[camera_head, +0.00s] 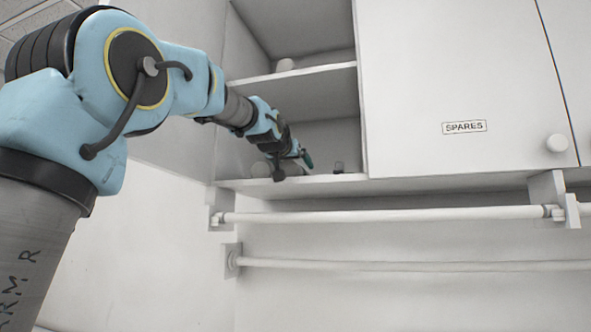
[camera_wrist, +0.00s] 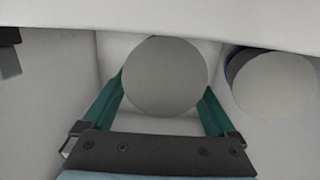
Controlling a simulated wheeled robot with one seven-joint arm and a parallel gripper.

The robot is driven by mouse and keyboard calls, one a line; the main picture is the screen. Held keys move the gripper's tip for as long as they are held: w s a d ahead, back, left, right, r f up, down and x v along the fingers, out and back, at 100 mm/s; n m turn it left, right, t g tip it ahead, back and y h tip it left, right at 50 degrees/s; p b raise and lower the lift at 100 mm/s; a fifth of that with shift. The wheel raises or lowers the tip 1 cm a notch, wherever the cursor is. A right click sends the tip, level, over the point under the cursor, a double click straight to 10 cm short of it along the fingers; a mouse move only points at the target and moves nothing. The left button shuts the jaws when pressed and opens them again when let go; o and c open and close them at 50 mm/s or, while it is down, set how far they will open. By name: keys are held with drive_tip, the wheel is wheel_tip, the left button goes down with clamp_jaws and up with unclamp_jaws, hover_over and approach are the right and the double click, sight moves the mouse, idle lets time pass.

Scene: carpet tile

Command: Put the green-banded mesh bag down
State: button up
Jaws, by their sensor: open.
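My gripper (camera_head: 304,160) is at the end of my arm, reaching into the lower bay of an open wall cabinet. In the wrist view my gripper (camera_wrist: 165,84) is open, its two green fingers spread apart. A plain grey round thing (camera_wrist: 164,72) shows between and beyond the fingers; I cannot tell whether they touch it. I cannot make out a green-banded mesh bag in either view. My gripper hides part of the bay in the head view.
A second grey round thing (camera_wrist: 275,84) with a blue edge stands to the right in the wrist view. A closed SPARES door (camera_head: 450,70) adjoins right.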

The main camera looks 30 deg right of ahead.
drive_tip(key=b+v, duration=0.5)
drive_tip(key=v, duration=0.6)
drive_tip(key=shift+f, duration=0.15)
